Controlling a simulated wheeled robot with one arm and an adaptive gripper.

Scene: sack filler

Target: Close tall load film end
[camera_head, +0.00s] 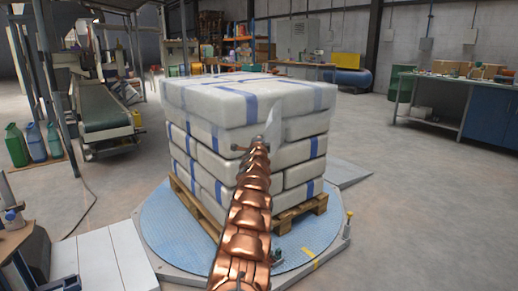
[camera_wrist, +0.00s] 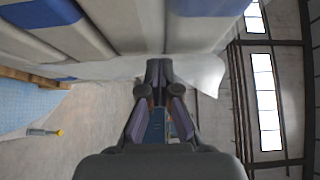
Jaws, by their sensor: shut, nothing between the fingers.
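The tall load (camera_head: 210,160) is several layers of white sacks with blue stripes, stacked on a wooden pallet (camera_head: 197,207). A pale translucent film end (camera_head: 272,130) hangs at the load's near corner. My gripper (camera_head: 260,144) is at that corner, at the end of my copper-coloured arm. In the wrist view the load (camera_wrist: 110,20) fills the top, and the loose film end (camera_wrist: 207,73) sticks out to the right behind the fingertips. My gripper (camera_wrist: 159,68) is shut there, its tips close to the film. I cannot tell whether they touch it.
The pallet stands on a round blue turntable (camera_head: 160,222) with a ramp (camera_head: 345,174) at its right. A conveyor (camera_head: 103,110) and several bottles (camera_head: 36,145) stand left. A workbench (camera_head: 455,100) stands right. The floor between turntable and bench is clear.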

